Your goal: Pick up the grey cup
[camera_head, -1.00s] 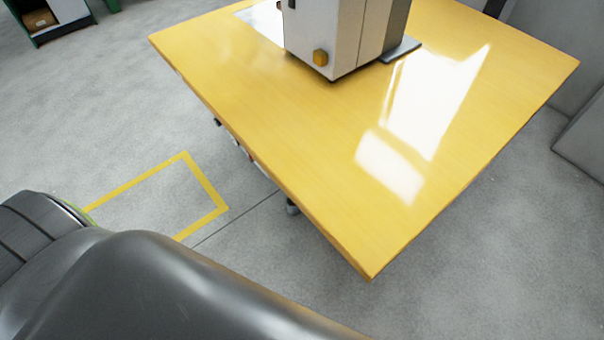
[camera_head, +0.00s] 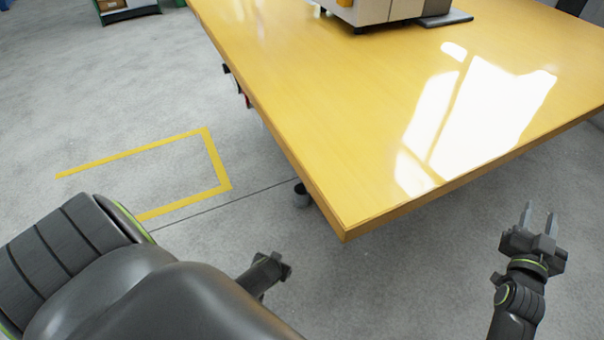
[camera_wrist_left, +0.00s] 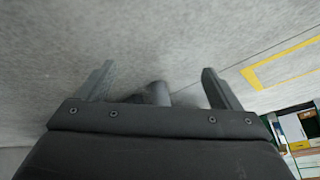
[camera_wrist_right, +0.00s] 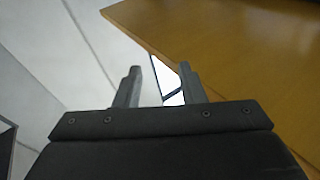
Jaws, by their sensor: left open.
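A small dark grey cylindrical thing (camera_head: 301,195), possibly the grey cup, is on the floor by the table's near corner. I cannot tell it surely from a table foot. In the left wrist view a grey rounded thing (camera_wrist_left: 158,93) shows between the fingers, partly hidden by the gripper body. My left gripper (camera_wrist_left: 157,82) is open. In the head view only a dark part of it shows past my arm. My right gripper (camera_head: 540,211) is open and empty, right of the table's near corner. It also shows open in the right wrist view (camera_wrist_right: 160,80).
A yellow table (camera_head: 330,120) fills the upper right, with a grey-white machine (camera_head: 385,10) at its back. Its near corner juts toward me. Yellow floor tape (camera_head: 215,160) lies at the left. The grey floor between is mostly clear.

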